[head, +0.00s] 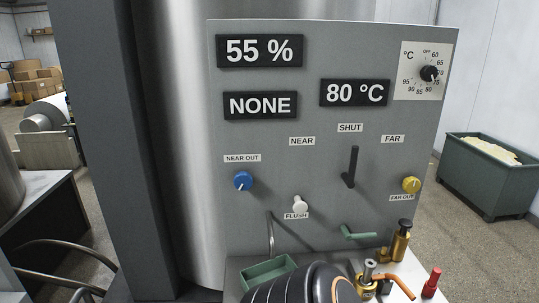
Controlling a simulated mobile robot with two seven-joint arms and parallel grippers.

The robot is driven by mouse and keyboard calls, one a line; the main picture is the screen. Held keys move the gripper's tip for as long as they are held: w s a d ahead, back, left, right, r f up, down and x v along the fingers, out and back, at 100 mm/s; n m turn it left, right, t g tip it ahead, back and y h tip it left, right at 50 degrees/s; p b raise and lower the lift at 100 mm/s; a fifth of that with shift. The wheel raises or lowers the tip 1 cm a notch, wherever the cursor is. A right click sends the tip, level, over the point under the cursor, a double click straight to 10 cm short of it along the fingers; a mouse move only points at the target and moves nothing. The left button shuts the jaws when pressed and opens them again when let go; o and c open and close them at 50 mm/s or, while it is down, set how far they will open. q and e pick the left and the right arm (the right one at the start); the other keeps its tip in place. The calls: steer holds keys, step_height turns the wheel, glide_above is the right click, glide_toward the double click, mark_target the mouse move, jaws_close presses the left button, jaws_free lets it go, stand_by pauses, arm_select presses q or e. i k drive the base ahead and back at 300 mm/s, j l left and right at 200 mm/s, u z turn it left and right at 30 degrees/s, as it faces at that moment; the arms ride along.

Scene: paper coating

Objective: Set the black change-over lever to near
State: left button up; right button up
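The black change-over lever (351,165) is on the grey panel (320,220), right of its middle. It stands nearly upright, its upper end just below the SHUT label (350,128). The NEAR label (302,141) is to its upper left and the FAR label (392,139) to its upper right. No gripper is recognisable in the head view, and nothing touches the lever. A dark, ribbed, rounded shape at the bottom edge covers part of the bench; I cannot tell whether a gripper belongs to it.
A blue knob (243,181), white flush knob (299,204) and yellow knob (411,185) stick out of the panel. A green handle (358,232), brass fittings (400,243) and a green tray (268,272) are below. The space directly before the lever looks clear.

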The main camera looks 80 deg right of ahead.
mark_target(349, 180)
steer(key=k+l, duration=0.1)
steer(key=k, duration=0.35)
steer(key=k+l+u, duration=0.15)
steer(key=k, duration=0.25)
steer(key=k+l+z, duration=0.2)
steer(key=z, duration=0.2)
steer(key=k+l+z, duration=0.5)
steer(key=l+z, duration=0.45)
steer(key=l, duration=0.25)
steer(key=k, duration=0.05)
